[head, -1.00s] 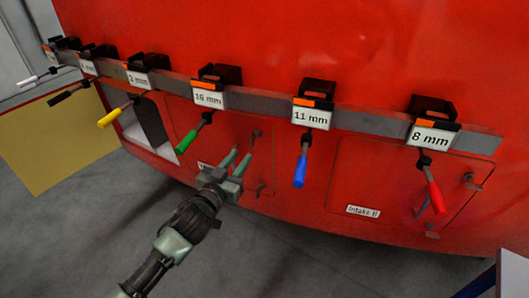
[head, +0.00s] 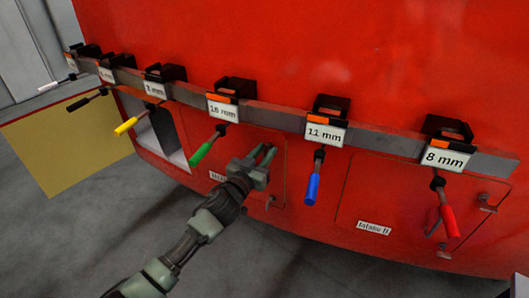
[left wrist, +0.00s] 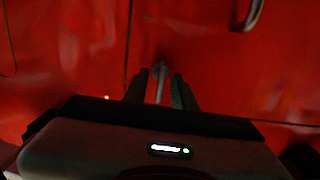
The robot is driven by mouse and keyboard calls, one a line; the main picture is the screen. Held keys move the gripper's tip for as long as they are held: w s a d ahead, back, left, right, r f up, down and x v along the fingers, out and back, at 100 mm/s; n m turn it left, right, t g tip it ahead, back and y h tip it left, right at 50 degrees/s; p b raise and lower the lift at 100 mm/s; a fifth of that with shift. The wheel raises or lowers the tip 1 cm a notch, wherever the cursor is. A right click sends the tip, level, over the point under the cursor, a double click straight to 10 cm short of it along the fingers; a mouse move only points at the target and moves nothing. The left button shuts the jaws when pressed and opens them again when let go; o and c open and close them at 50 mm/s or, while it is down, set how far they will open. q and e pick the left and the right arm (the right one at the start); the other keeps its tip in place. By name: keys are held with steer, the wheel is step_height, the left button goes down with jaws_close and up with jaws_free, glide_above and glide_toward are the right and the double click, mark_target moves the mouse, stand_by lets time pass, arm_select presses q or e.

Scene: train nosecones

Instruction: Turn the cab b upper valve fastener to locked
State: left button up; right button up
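My left gripper (head: 268,155) points at the upper right part of a red hatch (head: 240,190) in the red nosecone, below the tool rail. In the left wrist view its two fingers (left wrist: 160,84) stand on either side of a small metal fastener (left wrist: 159,72), with narrow dark gaps between, so it looks open around it. In the head view the gripper hides this upper fastener. A lower fastener (head: 268,201) shows on the same hatch. Another bent metal handle (left wrist: 250,12) shows at the top of the left wrist view. My right gripper is not in view.
A grey rail (head: 270,118) with labelled holders crosses above. Green (head: 203,152), blue (head: 313,188) and red (head: 449,220) handled tools hang from it, the green and blue ones on either side of my gripper. A second hatch (head: 400,205) lies right.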

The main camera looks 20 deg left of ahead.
arm_select(q)
jaws_close()
steer(key=shift+m, duration=0.4)
steer(key=m, duration=0.3)
steer(key=shift+d, duration=0.1)
steer(key=m, duration=0.4)
steer(key=shift+f+m, duration=0.1)
steer(key=shift+m, duration=0.2)
steer(key=m, duration=0.5)
steer(key=shift+d+f, duration=0.1)
steer(key=m, duration=0.4)
steer(key=shift+f, duration=0.1)
steer(key=shift+m, duration=0.4)
